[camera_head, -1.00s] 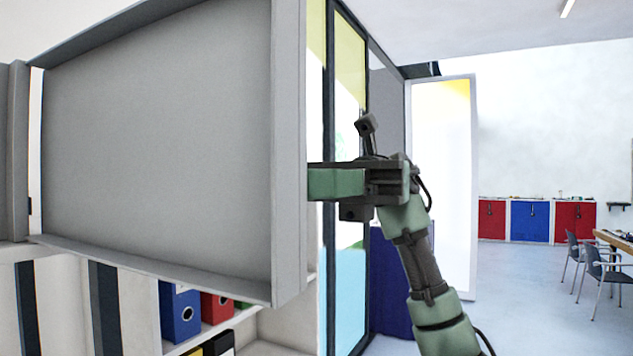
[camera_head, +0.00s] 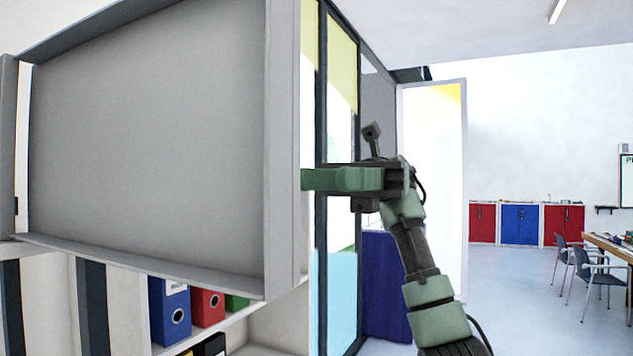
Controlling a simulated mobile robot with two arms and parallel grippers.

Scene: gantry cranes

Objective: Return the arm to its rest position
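My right arm (camera_head: 425,290) rises from the bottom centre-right. Its green and black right gripper (camera_head: 318,180) points left, level with the middle of a large grey panel (camera_head: 150,140). The green finger part reaches the right edge of the panel, and its tip end is cut off from view there. I cannot tell whether it touches the panel. No gap between fingers shows, and no held thing is visible. My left arm and gripper are not in view.
Below the panel, a white shelf (camera_head: 255,325) holds a blue binder (camera_head: 170,312), a red binder (camera_head: 207,305) and others. Glass panels (camera_head: 340,90) stand behind the gripper. Open floor (camera_head: 510,300) lies to the right, with chairs, a table and red and blue cabinets (camera_head: 520,223).

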